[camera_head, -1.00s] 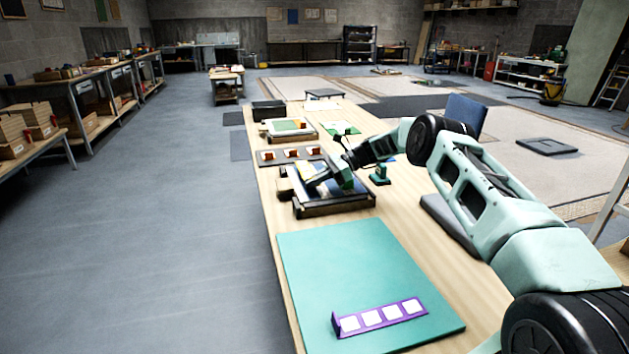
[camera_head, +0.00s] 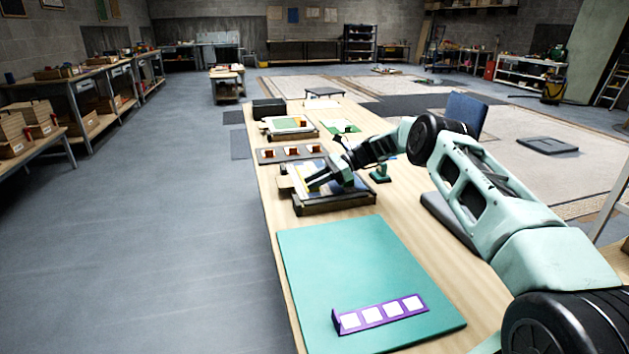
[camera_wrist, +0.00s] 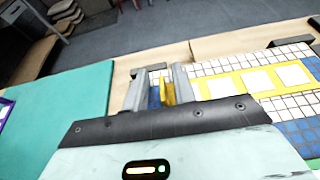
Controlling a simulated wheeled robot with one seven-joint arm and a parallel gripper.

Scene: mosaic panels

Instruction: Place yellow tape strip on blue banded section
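The mosaic panel (camera_wrist: 218,67) has a white tiled grid with blue areas. It also shows in the head view as a framed panel (camera_head: 345,204), partly covered by my arm. The yellow tape strip (camera_wrist: 237,84), with white squares along it, lies over the panel. Blue (camera_wrist: 296,131) shows below its right part and at its far end. My gripper (camera_wrist: 160,90) is low at the strip's left end. Its fingers are apart, with an upright yellow piece between them nearer the right finger and a blue gap on the left. Whether the strip lies fully flat is unclear.
A teal mat (camera_head: 345,265) with a purple strip (camera_head: 380,314) of white squares lies in front. Behind the panel stand a dark rack (camera_head: 290,153) with small red pieces and another framed panel (camera_head: 290,126). A small green stand (camera_head: 380,174) is to the right.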

